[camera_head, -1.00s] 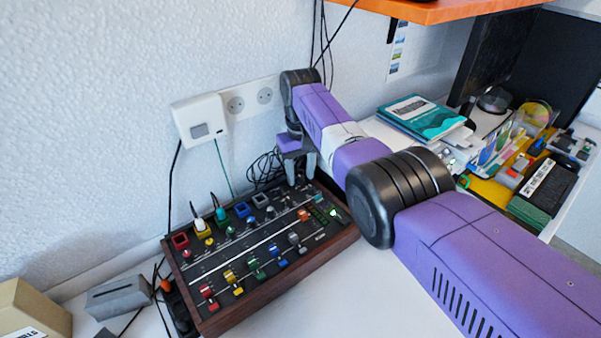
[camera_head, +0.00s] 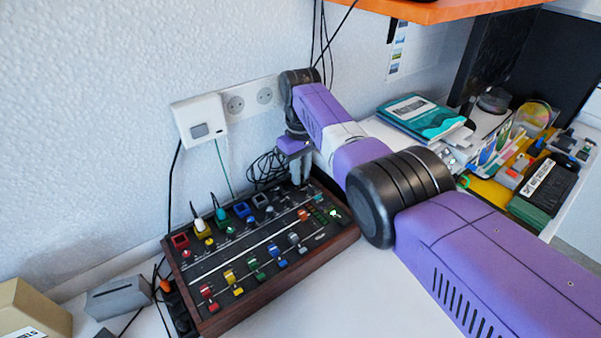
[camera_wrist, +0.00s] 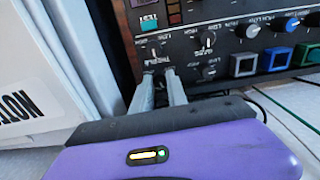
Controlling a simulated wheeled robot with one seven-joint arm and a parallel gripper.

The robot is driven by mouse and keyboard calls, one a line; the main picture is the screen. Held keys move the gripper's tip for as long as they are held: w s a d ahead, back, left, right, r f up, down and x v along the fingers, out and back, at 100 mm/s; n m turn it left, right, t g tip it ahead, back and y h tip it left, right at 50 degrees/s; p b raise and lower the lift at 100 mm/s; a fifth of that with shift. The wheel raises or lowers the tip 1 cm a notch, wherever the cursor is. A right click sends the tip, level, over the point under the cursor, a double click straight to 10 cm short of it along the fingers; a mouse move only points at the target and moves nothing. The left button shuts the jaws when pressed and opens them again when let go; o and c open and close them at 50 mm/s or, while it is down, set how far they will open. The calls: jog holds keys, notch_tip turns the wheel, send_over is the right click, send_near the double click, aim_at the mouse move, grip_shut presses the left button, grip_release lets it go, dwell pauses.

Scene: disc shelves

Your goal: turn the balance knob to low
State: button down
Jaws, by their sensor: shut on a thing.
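The dark mixer panel (camera_head: 262,238) in a wooden frame lies on the white desk below the wall. My gripper (camera_head: 301,184) points down at its far right part. In the wrist view my gripper (camera_wrist: 160,74) has its fingers close together at the panel, shut on a small knob mostly hidden between them. Upside-down lettering like "TREBLE" shows just beyond the fingertips. A dark knob with a pale pointer (camera_wrist: 208,40) stands to the right, clear of the fingers. I cannot read which knob is marked balance, nor the held knob's pointer.
Coloured square buttons (camera_wrist: 243,64) and more knobs (camera_wrist: 292,24) lie right of my fingers. A white box (camera_wrist: 40,75) stands close on the left in the wrist view. Books (camera_head: 425,117) lie to the right. A wall thermostat (camera_head: 199,117) and loose cables (camera_head: 267,167) are behind the mixer.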

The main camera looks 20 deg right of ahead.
jog(key=n, duration=0.5)
jog(key=shift+n, duration=0.4)
dwell(0.4)
jog(key=c, duration=1.3)
grip_release()
